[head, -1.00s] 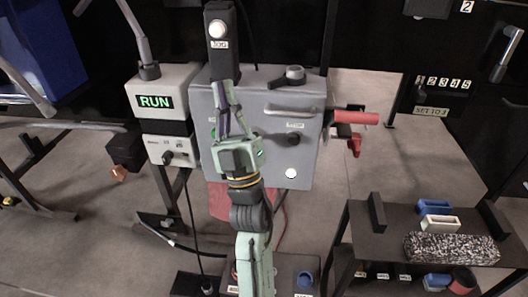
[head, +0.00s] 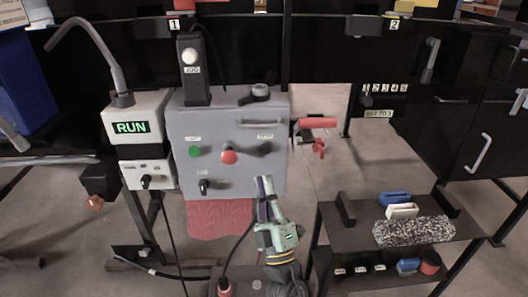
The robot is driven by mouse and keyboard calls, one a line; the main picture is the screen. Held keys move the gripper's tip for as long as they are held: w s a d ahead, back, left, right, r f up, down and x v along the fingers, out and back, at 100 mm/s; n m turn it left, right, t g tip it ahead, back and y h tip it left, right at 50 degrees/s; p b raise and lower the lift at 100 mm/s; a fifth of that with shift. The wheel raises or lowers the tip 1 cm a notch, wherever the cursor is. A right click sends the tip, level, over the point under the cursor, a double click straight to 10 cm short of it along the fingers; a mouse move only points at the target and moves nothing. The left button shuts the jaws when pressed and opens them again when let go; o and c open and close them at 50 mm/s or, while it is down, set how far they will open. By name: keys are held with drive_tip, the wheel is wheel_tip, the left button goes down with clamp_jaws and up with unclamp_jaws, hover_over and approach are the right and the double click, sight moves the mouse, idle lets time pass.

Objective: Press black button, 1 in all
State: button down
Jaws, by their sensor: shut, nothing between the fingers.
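The black button (head: 265,148) sits on the right side of the grey control box's front face (head: 235,172), under a small label. A red button (head: 229,157) and a green button (head: 195,151) are to its left on the same face. My gripper (head: 264,181) is shut and empty, its fingers pointing up in front of the lower right part of the box. The fingertips appear just below the black button in the picture, apart from it. The button is in full view; the gap in depth between tips and face is hard to tell.
A black selector knob (head: 205,187) is low on the box. A JOG pendant (head: 191,70) and a dark knob (head: 260,93) are on top. A red handle (head: 314,123) sticks out to the right. A RUN display (head: 131,127) stands left, a shelf (head: 345,240) lower right.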

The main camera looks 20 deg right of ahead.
sight(266, 150)
drive_tip(key=shift+w, duration=0.1)
drive_tip(key=w+d+b, duration=0.2)
drive_tip(key=w+b, duration=0.1)
drive_tip(key=w, duration=0.5)
drive_tip(key=shift+w+d, duration=0.15)
drive_tip(key=shift+d, duration=0.05)
idle(1.3)
drive_tip(key=shift+w+d, duration=0.1)
drive_tip(key=shift+w, duration=0.3)
drive_tip(key=shift+w+d+b, duration=0.15)
drive_tip(key=shift+w+b, duration=0.15)
drive_tip(key=shift+w, duration=0.15)
idle(0.6)
idle(0.3)
drive_tip(key=shift+s+a+p, duration=0.25)
drive_tip(key=shift+s+p, duration=0.3)
drive_tip(key=shift+s, duration=0.35)
